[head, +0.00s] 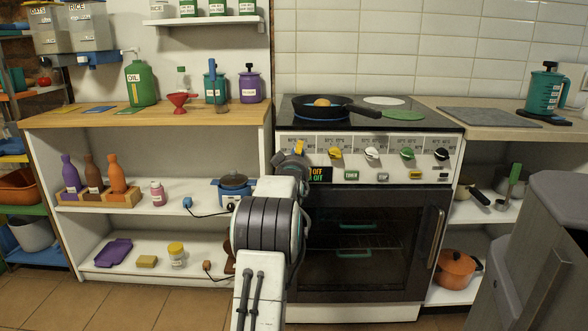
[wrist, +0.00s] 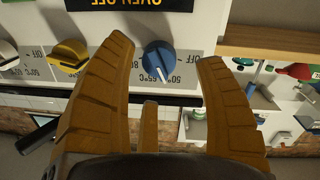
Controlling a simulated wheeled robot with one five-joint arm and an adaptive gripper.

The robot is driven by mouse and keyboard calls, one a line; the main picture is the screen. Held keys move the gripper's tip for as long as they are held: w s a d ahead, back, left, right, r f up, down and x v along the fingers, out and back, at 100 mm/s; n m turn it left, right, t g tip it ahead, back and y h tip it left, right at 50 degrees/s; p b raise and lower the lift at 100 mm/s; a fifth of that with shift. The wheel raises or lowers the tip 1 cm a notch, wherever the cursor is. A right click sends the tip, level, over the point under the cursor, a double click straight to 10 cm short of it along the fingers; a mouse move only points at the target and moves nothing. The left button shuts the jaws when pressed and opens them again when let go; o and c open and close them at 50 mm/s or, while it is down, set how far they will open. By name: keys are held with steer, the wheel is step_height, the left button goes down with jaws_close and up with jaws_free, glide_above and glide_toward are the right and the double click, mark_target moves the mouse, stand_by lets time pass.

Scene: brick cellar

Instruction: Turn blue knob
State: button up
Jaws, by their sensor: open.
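The blue knob (wrist: 159,60) shows in the wrist view on the stove's light front panel, with a white pointer line and temperature marks around it. My gripper (wrist: 165,50) is open, with one orange finger on each side of the knob. A gap shows between the knob and each finger. I cannot tell how deep the fingers reach. In the head view my gripper (head: 292,157) is at the left end of the stove's knob row and hides the blue knob. The stove (head: 460,166) has a dark glass oven door.
A yellow knob (head: 334,153) is closest on the right, then white (head: 371,153), green (head: 407,153) and black (head: 441,153) knobs. An oven display (head: 317,175) sits below the row. A pan (head: 335,108) is on the cooktop. A wooden counter (head: 120,116) adjoins at left.

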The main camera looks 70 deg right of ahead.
steer(key=v, duration=0.7)
steer(key=shift+a, duration=0.25)
steer(key=shift+s, duration=0.1)
